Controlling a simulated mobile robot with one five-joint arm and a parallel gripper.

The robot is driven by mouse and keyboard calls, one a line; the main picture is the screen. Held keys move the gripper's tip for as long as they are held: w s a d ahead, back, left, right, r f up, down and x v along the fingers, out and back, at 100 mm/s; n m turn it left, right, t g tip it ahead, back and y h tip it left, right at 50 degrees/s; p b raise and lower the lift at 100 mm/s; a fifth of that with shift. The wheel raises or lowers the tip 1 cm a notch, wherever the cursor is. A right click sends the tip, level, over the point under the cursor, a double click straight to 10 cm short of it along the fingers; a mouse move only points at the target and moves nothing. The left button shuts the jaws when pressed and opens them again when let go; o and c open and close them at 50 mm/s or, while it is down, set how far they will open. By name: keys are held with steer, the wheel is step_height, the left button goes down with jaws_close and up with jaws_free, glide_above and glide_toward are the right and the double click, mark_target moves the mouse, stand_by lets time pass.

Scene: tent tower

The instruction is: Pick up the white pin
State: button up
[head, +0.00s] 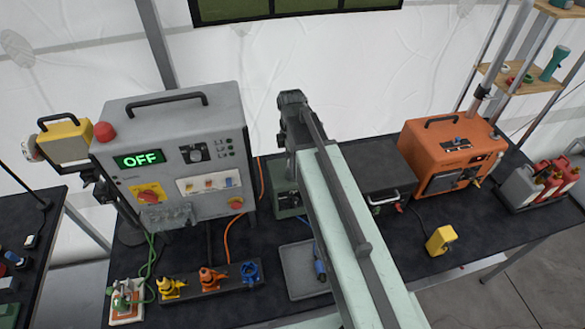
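I cannot make out a white pin in the head view. It may be hidden or too small to tell. My pale green arm reaches from the bottom right up over the middle of the dark bench (455,210). It ends in a dark joint in front of the white tent wall. No gripper fingers show, so I cannot see whether anything is held. My arm hides part of the bench and part of a dark green box (288,200).
A grey control box (180,160) reading OFF stands left. Yellow, orange and blue connectors sit on a dark block (226,277). A shallow grey tray (296,270) lies beside it. An orange machine (452,155) and red-and-grey canisters (540,185) stand right, with a yellow device (440,240) in front.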

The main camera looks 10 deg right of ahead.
jaws_close()
steer(key=shift+r+p, duration=0.65)
step_height(320, 180, up, 6)
steer(key=p, duration=0.6)
steer(key=shift+r, duration=0.15)
steer(key=d, duration=1.8)
steer(key=shift+f, duration=0.3)
